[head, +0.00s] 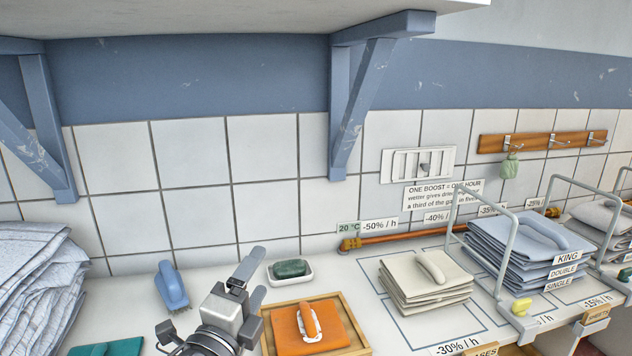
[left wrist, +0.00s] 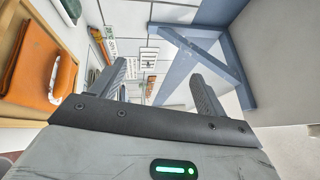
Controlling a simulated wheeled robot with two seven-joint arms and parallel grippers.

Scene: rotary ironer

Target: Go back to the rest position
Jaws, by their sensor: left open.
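My left gripper (head: 247,280) stands over the counter at the bottom centre of the head view, between the blue brush and the wooden tray. In the left wrist view its two fingers (left wrist: 160,88) are spread apart with nothing between them. An orange folded cloth (head: 306,329) with a handle-like piece on top lies in a wooden tray (head: 358,332) to the right of the gripper. The cloth also shows at the left of the left wrist view (left wrist: 42,75). My right gripper is in neither view.
A blue brush (head: 171,286) and a green soap in a white dish (head: 290,277) lie nearby. A grey-blue cloth pile (head: 35,285) is at the left. Cream (head: 424,285) and blue (head: 515,250) folded stacks stand right, beside metal rails. A shelf bracket (head: 355,95) hangs above.

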